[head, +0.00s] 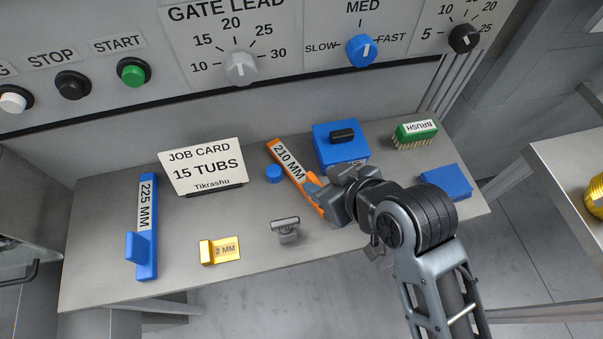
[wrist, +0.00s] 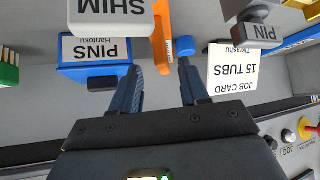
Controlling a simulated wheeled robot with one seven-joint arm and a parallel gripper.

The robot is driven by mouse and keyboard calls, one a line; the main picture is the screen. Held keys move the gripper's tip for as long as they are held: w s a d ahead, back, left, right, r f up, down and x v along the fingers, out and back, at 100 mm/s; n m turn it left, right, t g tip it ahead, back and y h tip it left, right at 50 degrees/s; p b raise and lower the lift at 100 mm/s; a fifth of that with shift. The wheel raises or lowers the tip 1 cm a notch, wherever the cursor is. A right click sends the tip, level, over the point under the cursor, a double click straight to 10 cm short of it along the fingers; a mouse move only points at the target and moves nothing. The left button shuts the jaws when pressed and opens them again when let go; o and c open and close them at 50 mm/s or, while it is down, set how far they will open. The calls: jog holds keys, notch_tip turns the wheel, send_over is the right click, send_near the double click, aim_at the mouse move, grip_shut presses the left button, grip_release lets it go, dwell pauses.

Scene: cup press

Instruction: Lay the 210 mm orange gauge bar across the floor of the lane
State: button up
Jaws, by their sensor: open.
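The orange gauge bar (head: 291,168), labelled 210 MM, lies slantwise on the grey bench. Its near end is partly hidden by my gripper (head: 316,190) in the head view. My gripper is open and empty over the bar's near part. In the wrist view, the orange bar (wrist: 163,35) runs just beyond the gap between the two spread fingers of my gripper (wrist: 161,75). I cannot tell the height of the fingers above it. I cannot make out the lane in either view.
A blue PINS box (head: 341,145) and a SHIM block (wrist: 110,20) are close on one side of the bar. A small blue cylinder (head: 273,173) and the job card (head: 201,167) are on the other. A blue 225 MM bar (head: 146,230) lies far left.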

aim_at(307, 176)
jog(key=shift+a+p+x, duration=0.25)
jog(key=shift+p+x, duration=0.1)
jog(key=shift+x, duration=2.8)
jog(key=shift+r, duration=0.2)
jog(key=shift+c, duration=0.4)
grip_shut()
